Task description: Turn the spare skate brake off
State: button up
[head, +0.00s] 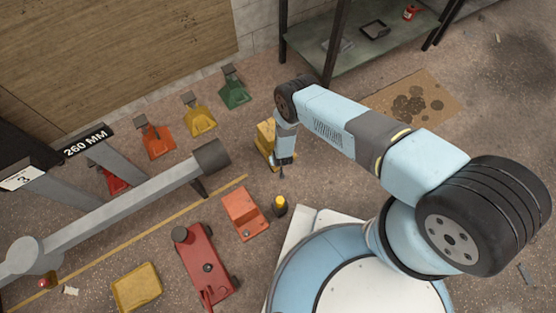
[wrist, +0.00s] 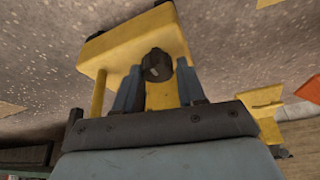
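The yellow skate (head: 265,134) stands on the floor beside my gripper, partly hidden behind my arm in the head view. I take it to be the spare skate. In the wrist view its yellow body (wrist: 128,44) fills the upper middle, with a round dark knob (wrist: 157,65) on the side facing me. My gripper (head: 283,168) is low beside the skate. In the wrist view my gripper's fingers (wrist: 159,80) stand apart, one on each side of the knob. I cannot tell whether they touch it. Which way the knob is set is unclear.
Orange (head: 155,139), yellow (head: 199,117) and green (head: 234,90) skates stand in a row. A red jack (head: 206,264), an orange block (head: 244,213) and a yellow tray (head: 137,286) lie in front. A grey beam (head: 120,207) crosses the left. A shelf (head: 365,45) stands behind.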

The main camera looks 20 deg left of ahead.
jog(key=o, duration=0.4)
jog(key=shift+c, duration=0.2)
jog(key=v, duration=1.3)
jog(key=shift+s+r, duration=0.15)
jog(key=shift+r, duration=0.1)
jog(key=shift+d, duration=0.1)
